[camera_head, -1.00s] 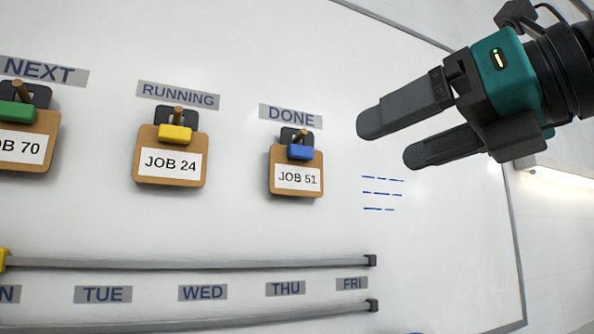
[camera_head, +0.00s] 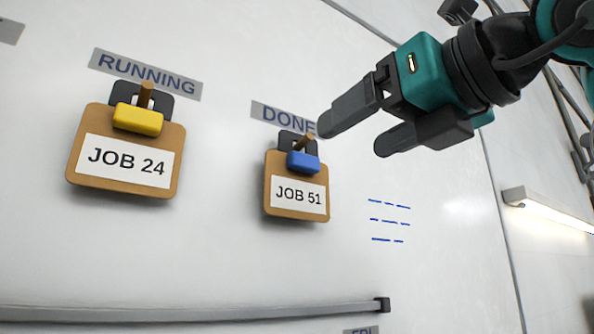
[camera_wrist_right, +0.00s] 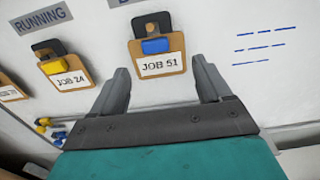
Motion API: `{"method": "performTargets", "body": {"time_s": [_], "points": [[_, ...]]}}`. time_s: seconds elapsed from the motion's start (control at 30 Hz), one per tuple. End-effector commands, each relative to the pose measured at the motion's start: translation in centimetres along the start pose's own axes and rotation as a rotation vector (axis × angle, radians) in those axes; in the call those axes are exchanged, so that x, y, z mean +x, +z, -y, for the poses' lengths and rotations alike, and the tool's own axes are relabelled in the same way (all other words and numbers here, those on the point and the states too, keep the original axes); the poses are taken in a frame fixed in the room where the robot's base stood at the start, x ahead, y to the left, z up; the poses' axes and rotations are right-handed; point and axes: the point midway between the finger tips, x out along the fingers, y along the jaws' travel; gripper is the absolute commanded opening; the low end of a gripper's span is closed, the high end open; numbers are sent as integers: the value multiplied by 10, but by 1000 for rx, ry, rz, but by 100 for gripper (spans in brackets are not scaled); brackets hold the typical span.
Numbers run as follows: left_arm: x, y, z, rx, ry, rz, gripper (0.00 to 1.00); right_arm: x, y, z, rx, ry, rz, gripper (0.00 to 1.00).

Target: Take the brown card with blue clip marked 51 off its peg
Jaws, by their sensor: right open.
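The brown card (camera_head: 296,214) with the blue clip (camera_head: 303,162) is labelled JOB 51. It hangs from a wooden peg (camera_head: 305,141) on a dark mount under the DONE label. My right gripper (camera_head: 350,130) is open and empty, above and to the right of the card, with one fingertip overlapping the end of the DONE label in the head view. In the right wrist view the same card (camera_wrist_right: 174,71) shows beyond and between the open fingers (camera_wrist_right: 162,85), apart from them. My left gripper is not in view.
Another brown card (camera_head: 90,189) with a yellow clip, JOB 24, hangs to the left under RUNNING. A grey rail (camera_head: 200,312) runs across the board below. Blue pen lines (camera_head: 389,221) mark the board right of the card. The whiteboard between the cards is clear.

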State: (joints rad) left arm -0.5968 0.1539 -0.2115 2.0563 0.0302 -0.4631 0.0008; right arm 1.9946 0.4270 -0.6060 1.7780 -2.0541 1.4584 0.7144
Motion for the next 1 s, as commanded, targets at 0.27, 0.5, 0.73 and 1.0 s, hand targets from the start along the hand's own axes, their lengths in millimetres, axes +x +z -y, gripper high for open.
{"method": "performTargets", "body": {"time_s": [0.27,0.5,0.73,1.0], "points": [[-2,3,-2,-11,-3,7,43,34,0,-1,0,1,-1,78],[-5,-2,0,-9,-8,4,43,54,2,-6,0,3,-2,78],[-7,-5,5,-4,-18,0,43,85,1,-8,1,1,-2,78],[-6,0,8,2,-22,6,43,86,1,-8,0,1,0,73]]}}
